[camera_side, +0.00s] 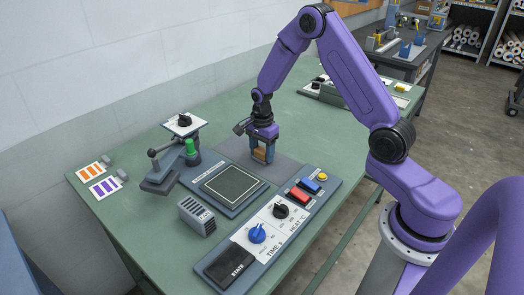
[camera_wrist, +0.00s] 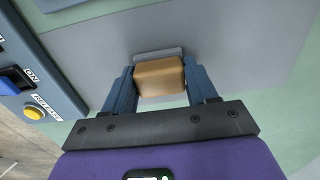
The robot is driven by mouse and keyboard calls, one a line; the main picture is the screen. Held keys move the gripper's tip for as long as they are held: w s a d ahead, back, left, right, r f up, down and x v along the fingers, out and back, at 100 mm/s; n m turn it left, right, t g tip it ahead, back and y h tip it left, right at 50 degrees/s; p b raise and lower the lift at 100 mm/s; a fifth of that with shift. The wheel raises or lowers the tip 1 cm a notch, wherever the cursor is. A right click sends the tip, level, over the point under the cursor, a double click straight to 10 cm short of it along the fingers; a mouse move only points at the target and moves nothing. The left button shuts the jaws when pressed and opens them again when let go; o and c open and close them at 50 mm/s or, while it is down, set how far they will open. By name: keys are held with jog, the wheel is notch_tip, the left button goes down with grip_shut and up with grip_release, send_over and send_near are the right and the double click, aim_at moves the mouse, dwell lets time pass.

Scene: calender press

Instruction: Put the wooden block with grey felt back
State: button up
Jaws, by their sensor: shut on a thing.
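The wooden block (camera_wrist: 160,78) is a tan block between the two blue fingers of my gripper (camera_wrist: 162,88) in the wrist view. A grey layer shows along its far edge, which looks like the felt. In the side view the block (camera_side: 260,154) sits low between the fingers of my gripper (camera_side: 262,155), over a grey mat (camera_side: 284,167) on the green table. My gripper is shut on the block. I cannot tell whether the block touches the mat.
The press plate (camera_side: 232,186) lies left of my gripper, with the lever (camera_side: 165,148) and green knob (camera_side: 190,146) beyond it. The control panel (camera_side: 262,240) with dials and a yellow release button (camera_wrist: 34,113) is in front. Free table lies behind my gripper.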

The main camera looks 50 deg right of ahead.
aim_at(262, 149)
jog(key=shift+f, duration=0.2)
jog(key=o, duration=1)
jog(key=shift+r, duration=0.1)
notch_tip(262, 149, up, 12)
jog(key=s+a+r+n, duration=0.3)
jog(key=s+a+n, duration=0.3)
jog(key=a+n, duration=0.15)
jog(key=s+a+n, duration=0.2)
jog(key=s+n, duration=0.5)
jog(key=s, duration=0.2)
jog(key=s+a+r+n, duration=0.1)
jog(key=s+n, duration=0.7)
jog(key=s+a+r+n, duration=0.1)
jog(key=s+a+n, duration=0.1)
jog(key=s+n, duration=0.6)
jog(key=shift+s+a+r, duration=0.1)
jog(key=shift+s+a, duration=0.1)
jog(key=shift+s, duration=0.25)
jog(key=shift+s+a+r, duration=0.1)
jog(key=shift+s+a, duration=0.05)
jog(key=shift+s, duration=0.25)
